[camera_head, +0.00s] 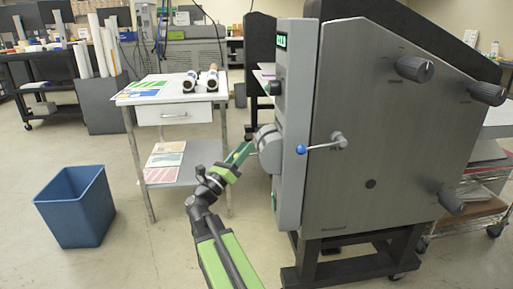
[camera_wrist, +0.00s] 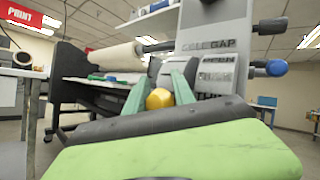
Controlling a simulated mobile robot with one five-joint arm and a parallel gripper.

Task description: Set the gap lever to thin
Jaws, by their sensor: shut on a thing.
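The laminator (camera_head: 365,130) is a large grey machine on a black stand at the right. My gripper (camera_head: 241,154) is at its front left edge, with two green fingers closed around a yellow ball knob (camera_head: 237,155). The wrist view shows the yellow knob (camera_wrist: 159,98) between both fingers. Its lever arm is hidden. A grey panel (camera_wrist: 215,55) just behind bears a label ending in "GAP"; the smaller plates below it are too blurred to read. A separate lever with a blue ball (camera_head: 301,149) sticks out from the machine's side, apart from my gripper.
Black knobs (camera_head: 414,69) stick out from the laminator's side panel. A white table (camera_head: 172,97) with prints and two small rolls stands behind my gripper. A blue bin (camera_head: 76,207) stands on the floor at left. The floor between bin and arm is clear.

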